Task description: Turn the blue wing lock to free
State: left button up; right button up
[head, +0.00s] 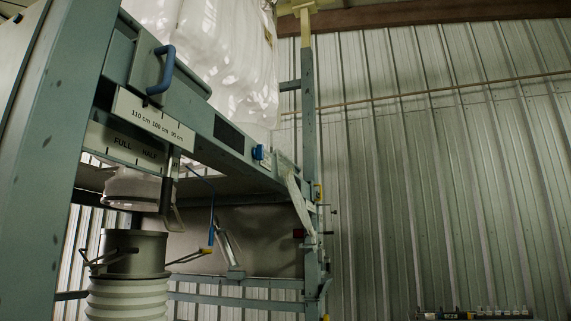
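A small blue part (258,152), which looks like the wing lock, sits on the face of the grey-green frame beam (215,135) near its right end. A small pale plate (267,158) is beside it. The blue part is too small to tell which way its wings are turned. Neither of my grippers shows in the head view.
A larger blue handle (161,70) is on the beam's upper left, above a scale plate (144,115). A white bulk bag (225,55) hangs behind. A grey cylinder (130,252) on a ribbed white sleeve (128,298) stands below. The right side shows corrugated wall (440,180).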

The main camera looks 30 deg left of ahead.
aim_at(258, 152)
jog(key=i, duration=1.8)
jog(key=i+l+u, duration=0.15)
jog(key=i, duration=0.7)
jog(key=i+l+u, duration=0.1)
jog(key=i, duration=0.75)
jog(key=i+u, duration=0.1)
jog(key=u, duration=1.8)
